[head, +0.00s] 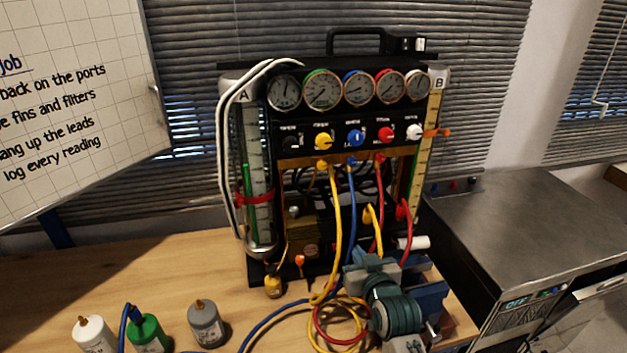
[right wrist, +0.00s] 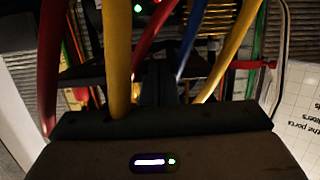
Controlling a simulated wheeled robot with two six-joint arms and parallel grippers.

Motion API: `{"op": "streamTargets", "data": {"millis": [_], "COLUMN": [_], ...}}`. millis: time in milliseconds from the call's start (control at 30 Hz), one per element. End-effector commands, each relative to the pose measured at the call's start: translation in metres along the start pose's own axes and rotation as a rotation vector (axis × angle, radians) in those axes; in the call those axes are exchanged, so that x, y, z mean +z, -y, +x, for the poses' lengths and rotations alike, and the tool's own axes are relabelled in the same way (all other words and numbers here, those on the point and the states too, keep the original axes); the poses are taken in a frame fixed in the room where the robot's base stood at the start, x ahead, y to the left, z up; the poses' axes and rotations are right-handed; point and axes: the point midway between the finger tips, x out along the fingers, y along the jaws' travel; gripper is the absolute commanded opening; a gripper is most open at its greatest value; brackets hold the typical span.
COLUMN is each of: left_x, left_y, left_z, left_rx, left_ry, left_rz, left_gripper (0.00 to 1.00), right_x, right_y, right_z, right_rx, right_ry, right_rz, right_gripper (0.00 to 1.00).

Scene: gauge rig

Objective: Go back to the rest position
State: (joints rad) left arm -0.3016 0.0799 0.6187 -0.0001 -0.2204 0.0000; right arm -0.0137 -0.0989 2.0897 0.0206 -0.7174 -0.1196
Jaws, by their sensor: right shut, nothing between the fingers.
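My right gripper (head: 324,212) is in the head view, dark and partly hidden behind the hoses at the front of the gauge rig (head: 400,130). My teal and grey right wrist lies below it, over the bench. In the right wrist view the gripper (right wrist: 168,88) is shut with nothing in it. That view looks upside down. The yellow hose (right wrist: 118,60) and the red hose (right wrist: 48,60) pass close in front of its dark body. Whether they touch it I cannot tell. My left gripper is not in view.
Yellow, blue and red hoses hang from the rig and coil on the wooden bench (head: 130,265). White (head: 93,335), green (head: 148,334) and grey (head: 207,325) bottles stand front left. A steel worktop (head: 530,225) is at right.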

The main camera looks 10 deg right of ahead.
Motion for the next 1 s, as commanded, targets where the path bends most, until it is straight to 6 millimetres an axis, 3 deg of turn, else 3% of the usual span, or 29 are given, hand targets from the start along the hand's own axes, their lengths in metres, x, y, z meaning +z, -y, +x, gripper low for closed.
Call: {"op": "streamTargets", "data": {"millis": [67, 167, 333, 500, 700, 933, 1000], "left_x": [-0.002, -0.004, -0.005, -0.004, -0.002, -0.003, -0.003], "left_y": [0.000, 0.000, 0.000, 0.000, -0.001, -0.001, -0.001], "left_z": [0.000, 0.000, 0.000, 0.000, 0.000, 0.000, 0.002], "left_rx": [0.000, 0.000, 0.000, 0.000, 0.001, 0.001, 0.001], "left_ry": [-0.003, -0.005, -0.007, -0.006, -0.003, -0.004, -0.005], "left_rz": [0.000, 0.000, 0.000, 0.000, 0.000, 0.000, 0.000], "left_gripper": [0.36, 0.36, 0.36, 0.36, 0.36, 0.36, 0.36], "right_x": [0.008, 0.036, 0.115, 0.162, 0.190, 0.209, 0.225], "right_y": [-0.002, -0.007, -0.023, -0.034, -0.043, -0.051, -0.052], "right_z": [-0.005, -0.024, -0.098, -0.166, -0.229, -0.293, -0.283], "right_rx": [0.000, 0.000, 0.005, 0.016, 0.029, 0.046, 0.047], "right_ry": [0.025, 0.119, 0.425, 0.663, 0.859, 1.048, 1.056], "right_rz": [-0.003, -0.014, -0.043, -0.064, -0.082, -0.103, -0.100], "right_gripper": [0.00, 0.00, 0.00, 0.00, 0.00, 0.00, 0.00]}}
